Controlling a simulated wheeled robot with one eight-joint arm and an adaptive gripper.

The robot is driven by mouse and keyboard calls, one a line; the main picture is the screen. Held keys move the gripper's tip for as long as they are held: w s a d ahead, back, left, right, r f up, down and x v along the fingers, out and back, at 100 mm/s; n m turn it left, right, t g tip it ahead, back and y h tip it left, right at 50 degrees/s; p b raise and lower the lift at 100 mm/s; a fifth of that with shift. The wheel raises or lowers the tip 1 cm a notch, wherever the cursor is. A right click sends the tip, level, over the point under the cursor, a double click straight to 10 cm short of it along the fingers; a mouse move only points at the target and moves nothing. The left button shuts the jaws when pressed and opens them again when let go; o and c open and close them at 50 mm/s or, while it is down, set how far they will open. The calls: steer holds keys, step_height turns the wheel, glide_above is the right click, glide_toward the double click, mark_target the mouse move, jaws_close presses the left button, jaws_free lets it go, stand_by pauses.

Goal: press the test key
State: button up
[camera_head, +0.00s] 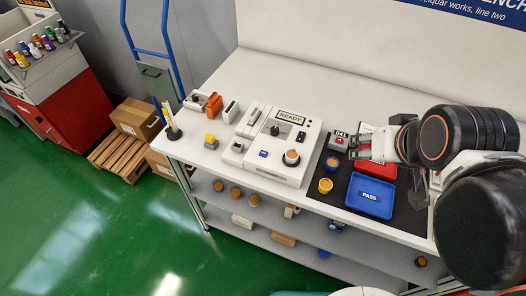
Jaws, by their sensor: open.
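A white test unit (276,155) stands on the bench, with a display (290,117) reading READY. On it are a black knob (274,131), a small blue key (263,154) on the lower left and a round socket (291,158) with an orange-brown rim. I cannot read a label on the blue key, so I cannot tell whether it is the test key. My gripper (358,146) is open, to the right of the test unit and apart from it.
A yellow-topped block (210,141) and an upright tool stand (172,128) are at the bench's left.

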jaws_close()
stand_by(1.1)
